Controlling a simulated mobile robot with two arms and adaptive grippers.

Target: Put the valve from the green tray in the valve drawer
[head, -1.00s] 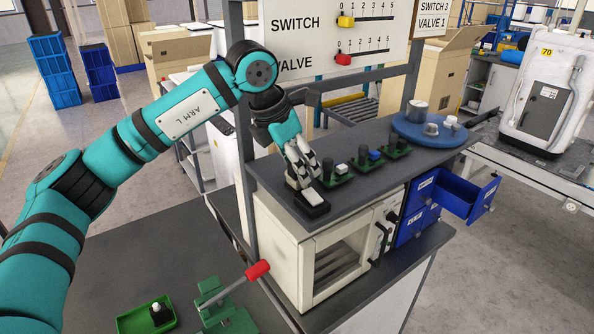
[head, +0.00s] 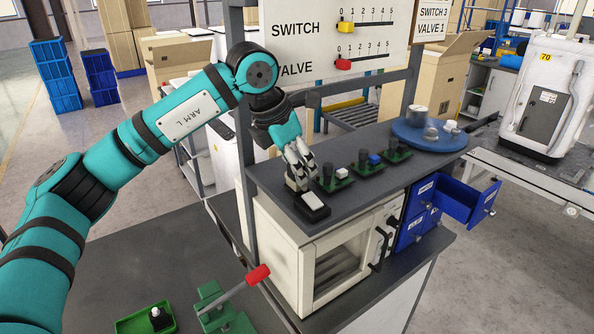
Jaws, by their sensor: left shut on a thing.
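My left gripper (head: 300,180) is over the left end of the grey shelf, just behind a black block with a white top (head: 312,206). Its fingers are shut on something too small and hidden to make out. The green tray (head: 126,325) is at the bottom left, and a small black part with a white knob (head: 157,316), which looks like a valve, stands in it. The blue drawer unit (head: 405,238) is at the right end of the shelf. One blue drawer (head: 488,206) is pulled out; the drawer labels are too small to read surely. My right gripper is out of view.
Several green boards with black posts (head: 367,163) line the shelf. A white oven-like box (head: 290,262) sits below it. A blue round plate (head: 405,137) holds grey and white parts. A red-handled green lever (head: 258,275) stands near the tray. A sign (head: 434,18) reads SWITCH 3, VALVE 1.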

